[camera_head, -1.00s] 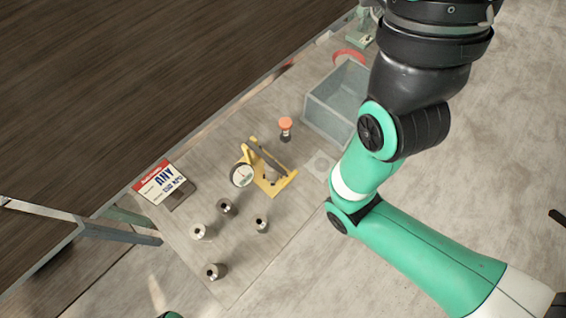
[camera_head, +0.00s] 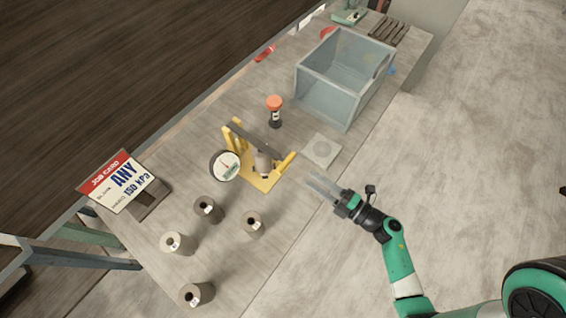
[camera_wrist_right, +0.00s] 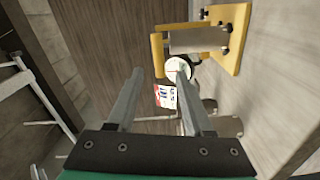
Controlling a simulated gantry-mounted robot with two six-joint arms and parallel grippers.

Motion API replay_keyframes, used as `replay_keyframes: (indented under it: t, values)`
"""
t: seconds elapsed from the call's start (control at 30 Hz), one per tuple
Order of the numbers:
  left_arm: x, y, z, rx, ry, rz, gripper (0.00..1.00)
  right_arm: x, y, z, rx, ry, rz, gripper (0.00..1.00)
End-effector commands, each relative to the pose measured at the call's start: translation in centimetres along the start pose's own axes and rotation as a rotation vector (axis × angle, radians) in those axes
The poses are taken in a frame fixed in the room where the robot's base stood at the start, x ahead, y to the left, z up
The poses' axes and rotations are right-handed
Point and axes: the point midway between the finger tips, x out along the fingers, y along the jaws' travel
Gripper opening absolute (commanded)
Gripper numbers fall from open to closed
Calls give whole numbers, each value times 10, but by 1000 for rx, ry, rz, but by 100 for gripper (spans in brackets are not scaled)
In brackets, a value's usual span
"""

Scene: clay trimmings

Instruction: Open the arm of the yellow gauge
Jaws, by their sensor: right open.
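The yellow gauge (camera_head: 262,183) stands mid-table in the head view, with a round white dial (camera_head: 225,165) on its left side. Its dark grey arm (camera_head: 250,139) slants across between the yellow posts, above a grey cylinder (camera_head: 263,163) on the base. In the right wrist view the yellow frame (camera_wrist_right: 239,45) is at the upper right, with the dial (camera_wrist_right: 178,68) below left. My right gripper (camera_head: 311,180) is open and empty, to the right of the gauge and apart from it; its fingers (camera_wrist_right: 160,75) also show in the wrist view. My left gripper is out of view.
Several grey cylinders (camera_head: 252,224) stand on the near table. A job card (camera_head: 122,181) reads "ANY" and "150 kPa". An orange-topped stamp (camera_head: 275,112) stands behind the gauge. A grey bin (camera_head: 338,82) is farther back. A pale square plate (camera_head: 320,151) lies right of the gauge.

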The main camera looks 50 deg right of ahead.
Motion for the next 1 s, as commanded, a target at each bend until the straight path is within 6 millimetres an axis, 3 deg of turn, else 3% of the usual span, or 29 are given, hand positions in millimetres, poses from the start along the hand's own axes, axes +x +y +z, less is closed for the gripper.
replay_keyframes:
  t: [0.17, 0.6, 0.77, 1.0]
  values:
    - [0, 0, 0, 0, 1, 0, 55, 14, 2, -1, -2, 6, 2, 51]
    - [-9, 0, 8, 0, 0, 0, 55, 104, 2, -1, -3, 6, 3, 51]
    - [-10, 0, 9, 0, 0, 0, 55, 116, 3, -1, -1, 3, 3, 51]
    - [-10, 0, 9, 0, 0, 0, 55, 117, 3, -1, -1, 2, 2, 51]
